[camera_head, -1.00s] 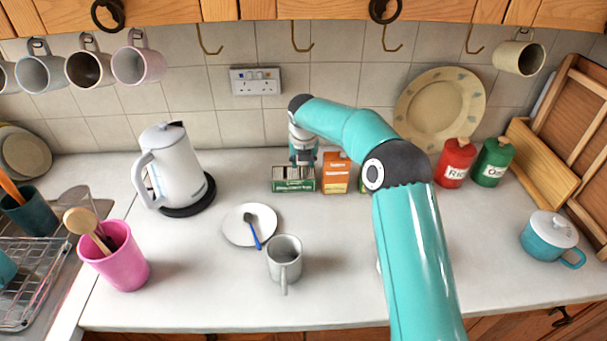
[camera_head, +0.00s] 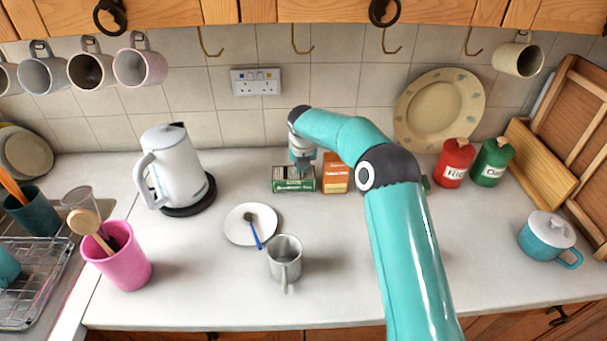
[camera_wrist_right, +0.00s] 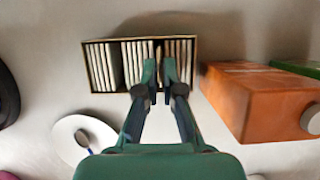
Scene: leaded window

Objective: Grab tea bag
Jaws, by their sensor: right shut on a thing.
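A green open box (camera_head: 294,184) of tea bags stands near the back wall, left of an orange box. In the right wrist view the box (camera_wrist_right: 198,52) holds upright tea bags (camera_wrist_right: 103,66) in several compartments. My right gripper (camera_head: 302,168) reaches down into the box from above. In the wrist view its two fingertips (camera_wrist_right: 160,72) are close together around a tea bag in a middle compartment. The held bag is mostly hidden by the fingers. My left gripper is not in view.
An orange box (camera_head: 335,178) stands just right of the tea box. A white kettle (camera_head: 173,165) is to the left. A plate (camera_head: 236,229) with a spoon and a grey mug (camera_head: 285,262) stand in front. The counter's right half has free room.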

